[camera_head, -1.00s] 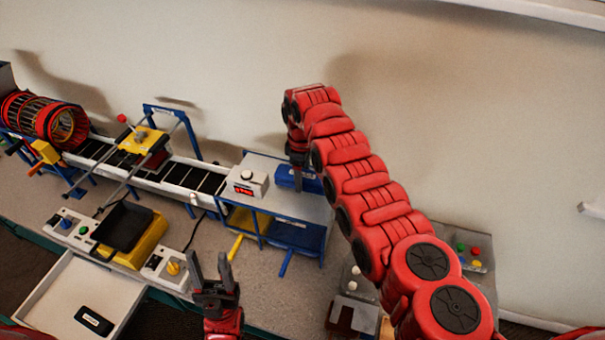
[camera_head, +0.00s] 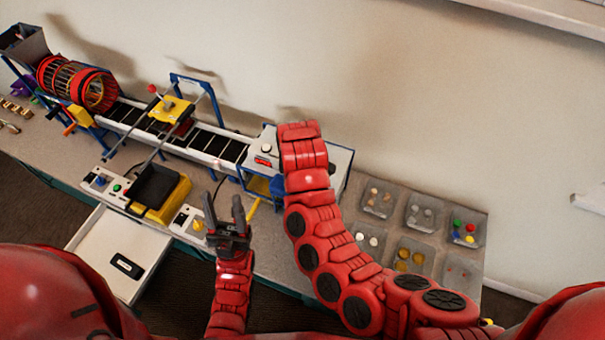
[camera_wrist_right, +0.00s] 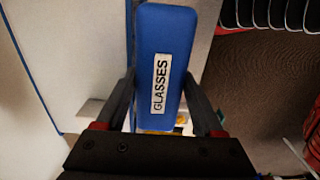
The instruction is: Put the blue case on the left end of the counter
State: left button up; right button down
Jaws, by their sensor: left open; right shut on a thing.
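The blue case (camera_wrist_right: 168,35), labelled GLASSES, shows large in the right wrist view. My right gripper (camera_wrist_right: 160,88) is shut on it, one finger on each long side. In the head view my right arm hides this gripper, and I cannot make out the case for certain. My left gripper (camera_head: 224,200) is open and empty, pointing up in front of the counter's middle. The counter (camera_head: 55,145) runs along the wall; its left end has a grey hopper and small brass pieces near it.
A red drum (camera_head: 80,85) and a conveyor (camera_head: 130,115) stand along the back. A yellow box with a black tray (camera_head: 155,187) is in front. An open white drawer (camera_head: 110,250) juts out. Sorting trays (camera_head: 420,212) fill the right end.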

jog(key=shift+s, duration=0.2)
jog(key=shift+m, duration=0.6)
jog(key=w+d+b, duration=0.1)
jog(key=w, duration=0.1)
jog(key=w+d+f+b, duration=0.1)
jog(key=w+d+b, duration=0.1)
jog(key=w+d+f+b, duration=0.1)
jog(key=w+d, duration=0.1)
jog(key=shift+w+d+f, duration=0.1)
jog(key=shift+w+d, duration=0.05)
jog(key=shift+w, duration=0.2)
jog(key=w+d+m+b, duration=0.1)
jog(key=w+d, duration=0.1)
jog(key=w+d+r+m+b, duration=0.1)
jog(key=w+d, duration=0.1)
jog(key=w+d+r+b, duration=0.1)
jog(key=w+d+b, duration=0.1)
jog(key=shift+w+d+r+m, duration=0.25)
jog(key=shift+w+d+m, duration=0.05)
jog(key=shift+w+m, duration=0.1)
jog(key=shift+w+d+r+m+b, duration=0.25)
jog(key=shift+w+d+m+b, duration=0.15)
jog(key=shift+w+d+b, duration=0.15)
jog(key=d+r+m+b, duration=0.3)
jog(key=d+m+b, duration=0.6)
jog(key=shift+s+m+b, duration=0.3)
jog(key=shift+b, duration=0.1)
jog(key=shift+a, duration=0.1)
